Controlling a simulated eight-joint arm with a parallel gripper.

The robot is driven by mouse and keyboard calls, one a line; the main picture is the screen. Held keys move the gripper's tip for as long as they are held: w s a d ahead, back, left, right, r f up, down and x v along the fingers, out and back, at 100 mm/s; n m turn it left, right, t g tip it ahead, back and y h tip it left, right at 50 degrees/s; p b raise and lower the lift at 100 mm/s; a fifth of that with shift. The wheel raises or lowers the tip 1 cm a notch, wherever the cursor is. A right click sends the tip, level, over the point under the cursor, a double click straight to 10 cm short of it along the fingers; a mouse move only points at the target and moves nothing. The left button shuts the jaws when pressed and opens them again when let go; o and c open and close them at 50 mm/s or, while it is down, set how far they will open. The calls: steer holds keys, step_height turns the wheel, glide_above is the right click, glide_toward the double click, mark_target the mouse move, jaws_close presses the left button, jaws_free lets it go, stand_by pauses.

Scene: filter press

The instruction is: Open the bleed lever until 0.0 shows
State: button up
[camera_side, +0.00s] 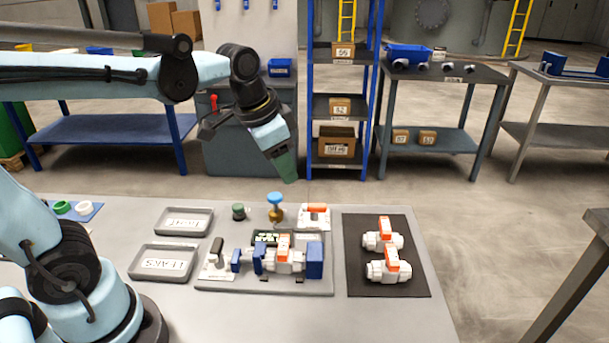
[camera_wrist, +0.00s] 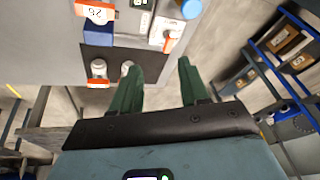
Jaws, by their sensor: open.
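The bleed lever (camera_side: 317,209) looks to be the orange handle on a small white plate at the back right of the test fixture. It also shows in the wrist view (camera_wrist: 166,41), beyond my fingers. A small display (camera_side: 267,237) sits at the back of the fixture, and its reading is too small to make out. A white valve (camera_side: 283,253) with an orange handle sits between the blue blocks of the fixture. My gripper (camera_side: 289,178) hangs above and behind the bench's back edge, apart from the lever. In the wrist view my gripper (camera_wrist: 160,78) is open and empty.
A blue knob (camera_side: 275,198) on a brass stem and a green button (camera_side: 238,211) stand left of the lever. A black mat (camera_side: 390,285) holds two valves at right. Two grey trays (camera_side: 134,268) lie at left. The bench front is clear.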

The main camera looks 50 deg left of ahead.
mark_target(314, 205)
steer(key=w+f+m+g, duration=0.2)
steer(key=w+m+g, duration=0.25)
steer(key=w, duration=0.45)
steer(key=shift+m, duration=0.35)
steer(key=f, duration=1.1)
steer(key=shift+w+a+f, duration=0.1)
steer(key=shift+a+f, duration=0.25)
steer(key=shift+a, duration=0.05)
jaws_close()
